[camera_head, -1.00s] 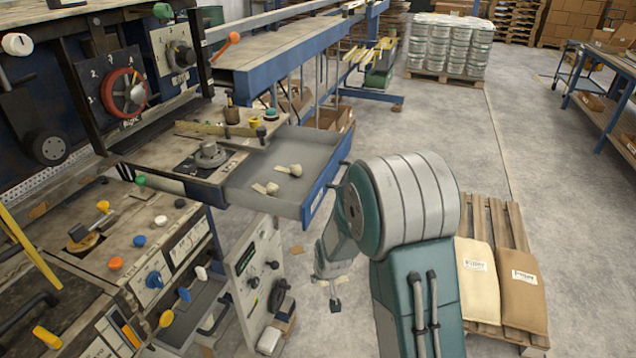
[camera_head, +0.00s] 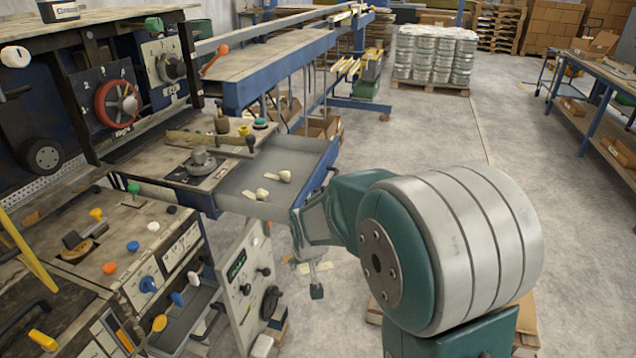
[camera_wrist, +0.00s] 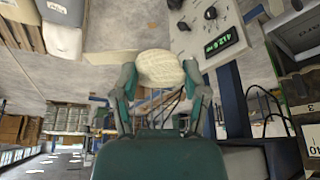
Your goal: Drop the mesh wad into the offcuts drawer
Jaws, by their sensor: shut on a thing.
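The mesh wad (camera_wrist: 152,68) is a rounded cream bundle with a flat tail to its left in the wrist view. My gripper (camera_wrist: 160,78) is shut on it, with one green finger on each side. In the head view my gripper hangs below the forearm, mostly hidden or too small to make out, so I cannot tell the wad there. The offcuts drawer (camera_head: 243,183) is pulled open, a shallow grey tray. Two similar cream wads (camera_head: 284,176) (camera_head: 262,194) with tails lie in it. My wrist is at the drawer's near right, apparently outside it.
A machine bench with knobs and levers (camera_head: 110,235) fills the left. A control box with a green display (camera_head: 237,266) stands below the drawer. A long blue-framed table (camera_head: 280,60) runs behind. Open floor (camera_head: 440,135) lies to the right, with pails (camera_head: 432,55) farther back.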

